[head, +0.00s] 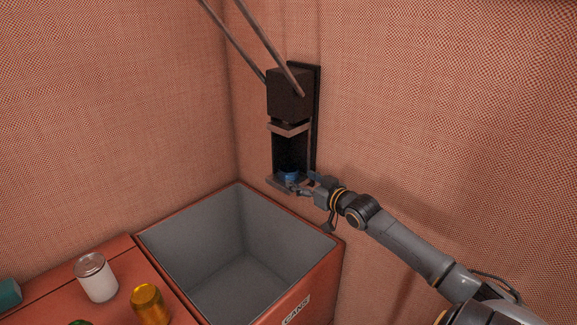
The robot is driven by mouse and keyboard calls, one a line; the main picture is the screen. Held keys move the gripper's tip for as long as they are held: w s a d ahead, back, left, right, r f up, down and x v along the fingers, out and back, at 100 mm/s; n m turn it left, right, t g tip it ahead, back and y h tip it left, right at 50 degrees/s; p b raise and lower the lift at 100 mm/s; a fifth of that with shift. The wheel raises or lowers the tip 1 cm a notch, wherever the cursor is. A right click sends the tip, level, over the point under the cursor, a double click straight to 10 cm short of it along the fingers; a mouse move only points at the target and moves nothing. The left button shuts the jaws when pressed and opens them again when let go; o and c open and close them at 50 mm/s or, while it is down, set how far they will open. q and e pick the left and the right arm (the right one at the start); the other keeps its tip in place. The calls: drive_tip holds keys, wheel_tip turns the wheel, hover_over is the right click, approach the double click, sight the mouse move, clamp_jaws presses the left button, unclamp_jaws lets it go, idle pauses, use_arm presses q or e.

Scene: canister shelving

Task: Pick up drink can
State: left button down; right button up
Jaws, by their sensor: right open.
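A blue drink can (290,174) stands low in a dark wall-mounted device that looks like a can crusher (290,95); only part of the can shows. My right gripper (300,186) reaches in from the right and is open at the can's lower front. I cannot tell whether its fingers touch the can. On the red surface at the lower left are a white can (97,278) with a silver top and an orange-gold can (149,305), both apart from the gripper. My left gripper is not in view.
A large red bin (318,272) labelled "CANS", grey and seemingly empty inside, stands below the crusher. Two long handle bars (262,35) rise from the crusher. A teal object (8,293) lies at the left edge. Woven-textured walls close in behind and at the right.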

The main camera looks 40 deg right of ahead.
sight(295, 175)
drive_tip(key=shift+w+d+f, duration=0.15)
drive_tip(key=shift+w+d, duration=0.05)
drive_tip(key=shift+w, duration=1.25)
drive_tip(key=shift+w+d+f, duration=0.1)
drive_tip(key=shift+w+d, duration=0.05)
drive_tip(key=shift+w, duration=1.3)
drive_tip(key=c, duration=0.5)
